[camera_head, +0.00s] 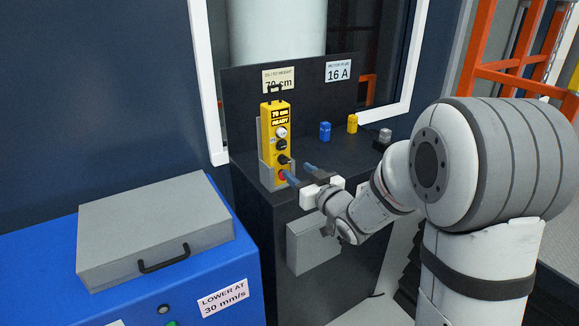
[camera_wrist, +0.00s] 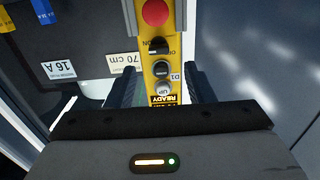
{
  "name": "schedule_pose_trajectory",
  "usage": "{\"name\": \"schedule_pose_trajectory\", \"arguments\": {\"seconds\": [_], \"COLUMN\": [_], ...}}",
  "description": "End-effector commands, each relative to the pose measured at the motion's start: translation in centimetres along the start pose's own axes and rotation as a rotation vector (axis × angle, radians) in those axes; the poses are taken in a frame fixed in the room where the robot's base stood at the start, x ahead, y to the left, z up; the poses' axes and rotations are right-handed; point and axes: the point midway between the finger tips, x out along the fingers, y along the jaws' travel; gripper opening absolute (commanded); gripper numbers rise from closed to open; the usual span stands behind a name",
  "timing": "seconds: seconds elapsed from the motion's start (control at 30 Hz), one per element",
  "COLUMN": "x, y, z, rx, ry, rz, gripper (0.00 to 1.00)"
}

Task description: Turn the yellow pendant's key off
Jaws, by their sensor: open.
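The yellow pendant (camera_head: 270,150) stands upright in a grey holder on the dark bench. Its display reads "70 cm READY". The wrist view shows the pendant (camera_wrist: 145,15) upside down, with a red button (camera_wrist: 155,12), a black key switch (camera_wrist: 160,46) beside "ON" and "OFF" lettering, and other round controls below. The key switch also shows in the head view (camera_head: 284,159), low on the pendant's face above the red button. My gripper (camera_head: 299,173) is open and empty in front of the pendant's lower part. In the wrist view its fingers (camera_wrist: 163,78) stand on either side of the pendant.
A blue plug (camera_head: 325,131), a yellow plug (camera_head: 352,123) and a grey plug (camera_head: 385,136) stand on the bench to the right. A "16 A" label (camera_head: 338,71) is on the back panel. A grey case (camera_head: 155,225) lies on the blue cabinet at left.

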Motion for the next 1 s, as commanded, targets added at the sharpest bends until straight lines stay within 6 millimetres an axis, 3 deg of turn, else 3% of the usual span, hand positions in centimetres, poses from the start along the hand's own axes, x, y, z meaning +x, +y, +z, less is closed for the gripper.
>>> {"name": "schedule_pose_trajectory", "arguments": {"seconds": [0.1, 0.3, 0.67, 1.0], "x": [2.1, 4.6, 5.3, 5.3], "y": [0.0, 0.0, 0.1, 0.1], "z": [0.0, 0.0, 0.0, 0.0], "rx": [-0.001, -0.001, -0.001, -0.001], "ry": [-0.001, -0.001, -0.002, -0.002], "rz": [-0.002, 0.0, 0.003, 0.003], "gripper": [0.48, 0.48, 0.48, 0.22]}}
